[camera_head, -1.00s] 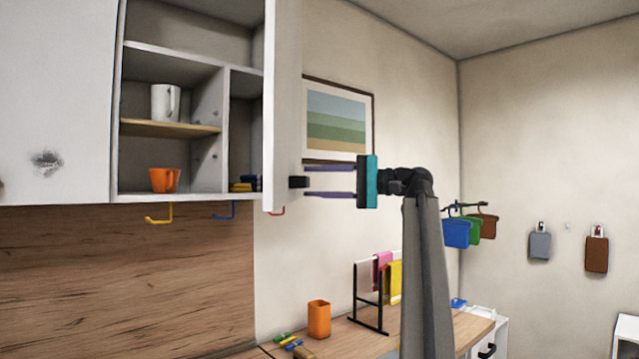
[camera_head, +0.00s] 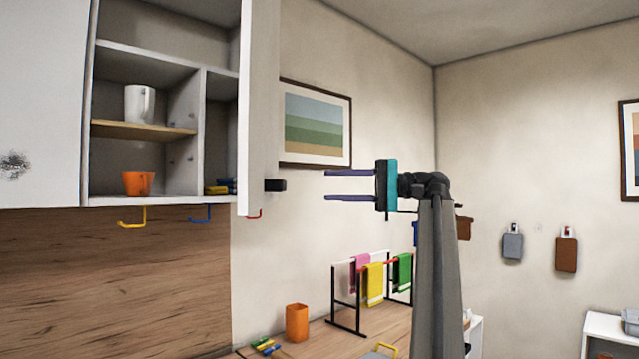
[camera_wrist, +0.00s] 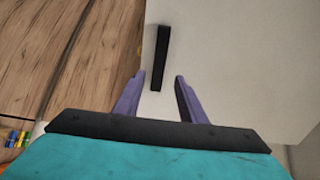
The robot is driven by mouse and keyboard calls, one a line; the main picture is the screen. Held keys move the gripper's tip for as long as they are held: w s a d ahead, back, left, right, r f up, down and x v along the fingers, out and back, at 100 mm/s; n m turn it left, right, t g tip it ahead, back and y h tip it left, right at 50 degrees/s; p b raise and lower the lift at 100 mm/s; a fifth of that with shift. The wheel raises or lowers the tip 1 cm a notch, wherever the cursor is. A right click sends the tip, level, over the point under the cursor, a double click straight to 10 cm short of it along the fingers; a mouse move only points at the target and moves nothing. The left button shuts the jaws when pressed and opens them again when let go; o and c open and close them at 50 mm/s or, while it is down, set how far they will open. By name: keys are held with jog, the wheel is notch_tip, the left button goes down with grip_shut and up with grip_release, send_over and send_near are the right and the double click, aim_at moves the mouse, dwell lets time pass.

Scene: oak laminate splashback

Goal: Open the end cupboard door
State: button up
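The end cupboard door (camera_head: 258,110) is white and stands swung open, seen nearly edge-on in the head view. Its black handle (camera_head: 275,185) sticks out near the door's lower edge. My gripper (camera_head: 326,186) is to the right of the handle, open and empty, with its two purple fingers pointing at it across a gap. In the wrist view the door's face (camera_wrist: 235,60) fills the right side. The black bar handle (camera_wrist: 160,58) lies ahead of the spread fingers (camera_wrist: 155,85), not touching them.
The open cupboard holds a white mug (camera_head: 138,103) and an orange mug (camera_head: 138,183). Hooks hang below it. A rack with cloths (camera_head: 372,280) and an orange cup (camera_head: 296,322) stand on the counter below.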

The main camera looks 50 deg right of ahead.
jog(key=shift+p+v, duration=0.55)
jog(key=shift+v, duration=1)
